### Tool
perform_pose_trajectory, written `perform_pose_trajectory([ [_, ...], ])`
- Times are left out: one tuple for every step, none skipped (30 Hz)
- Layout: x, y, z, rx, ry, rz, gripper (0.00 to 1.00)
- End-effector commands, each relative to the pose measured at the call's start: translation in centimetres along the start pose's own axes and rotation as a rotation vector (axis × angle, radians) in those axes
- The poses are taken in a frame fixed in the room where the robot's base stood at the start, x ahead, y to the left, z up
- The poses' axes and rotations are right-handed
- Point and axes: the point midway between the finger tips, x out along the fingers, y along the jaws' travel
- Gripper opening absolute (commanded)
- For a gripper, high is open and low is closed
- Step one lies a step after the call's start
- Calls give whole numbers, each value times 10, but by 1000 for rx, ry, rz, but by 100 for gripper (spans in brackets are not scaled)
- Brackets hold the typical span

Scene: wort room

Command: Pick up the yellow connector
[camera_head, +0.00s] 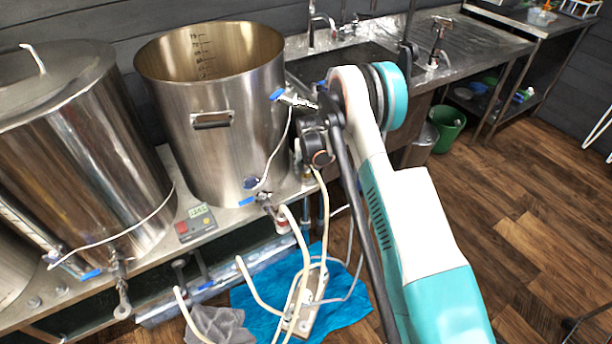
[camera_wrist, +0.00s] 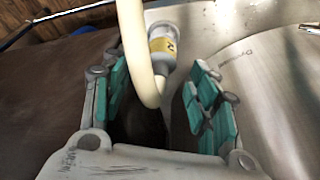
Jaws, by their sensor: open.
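A short pale cylinder with a yellow band, which looks like the yellow connector (camera_wrist: 163,46), shows in the wrist view near the top centre. A cream hose (camera_wrist: 133,45) curves down in front of it and bends near its lower end. My gripper (camera_wrist: 150,78) is open, with teal pads on either side of the hose bend. The connector lies beyond the fingertips, between their lines, and nothing is gripped. In the head view my gripper (camera_head: 317,152) is small and partly hidden by my arm, right of the open kettle. I cannot clearly pick out the connector there.
The open steel kettle (camera_head: 215,130) and a lidded kettle (camera_head: 80,150) stand on a bench at left. Cream hoses (camera_head: 302,250) hang below over a blue cloth (camera_head: 345,310). A sink counter (camera_head: 460,50) stands behind. The wooden floor (camera_head: 540,210) at right is mostly clear.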

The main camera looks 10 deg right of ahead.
Motion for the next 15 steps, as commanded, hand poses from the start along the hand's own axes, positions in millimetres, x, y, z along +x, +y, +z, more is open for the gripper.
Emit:
perform_pose_trajectory([
  [13,0,1,0,0,0,54],
  [18,0,1,0,0,0,54],
  [24,0,1,0,0,0,54],
  [29,0,1,0,0,0,54],
  [33,0,1,0,0,0,54],
  [36,0,1,0,0,0,54],
  [38,0,1,0,0,0,54],
  [39,0,1,0,0,0,54],
  [39,0,0,0,0,0,54],
  [39,0,0,0,0,0,54],
  [38,0,0,0,0,0,54],
  [38,0,0,0,0,0,54],
  [38,0,0,0,0,0,54],
  [38,0,0,0,0,0,54],
  [38,0,0,0,0,0,47],
])
